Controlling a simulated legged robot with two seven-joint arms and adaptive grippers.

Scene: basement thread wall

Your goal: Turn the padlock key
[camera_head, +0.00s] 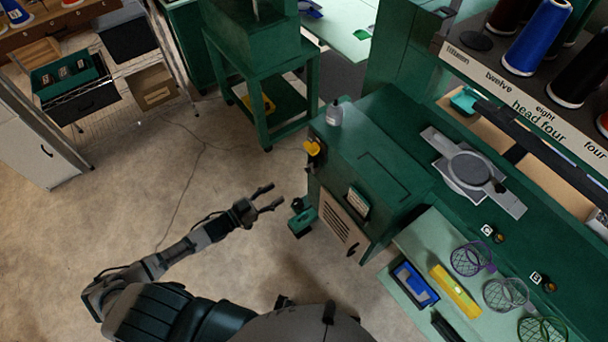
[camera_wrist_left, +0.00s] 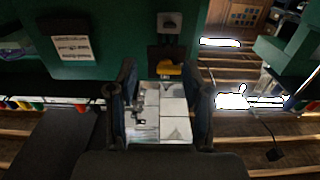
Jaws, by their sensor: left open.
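A yellow padlock-like piece (camera_head: 314,148) is on the upper left side of the green machine cabinet (camera_head: 370,150). A yellow piece (camera_wrist_left: 168,70) also shows in the left wrist view, just beyond and between the fingertips, below a grey fitting (camera_wrist_left: 170,22). I cannot make out a key in either view. My left gripper (camera_head: 277,195) is open and empty, in front of the cabinet's left side, below and left of the yellow piece and apart from it. Its two dark fingers (camera_wrist_left: 164,100) frame pale panels in the wrist view. My right gripper is not seen.
A small green box (camera_head: 302,219) sits close to my left fingertips, by the cabinet. A bottle (camera_head: 334,112) stands on the cabinet's top. A label plate (camera_head: 358,203) is on its front. A green stand (camera_head: 262,90) is behind; open floor (camera_head: 200,170) lies left.

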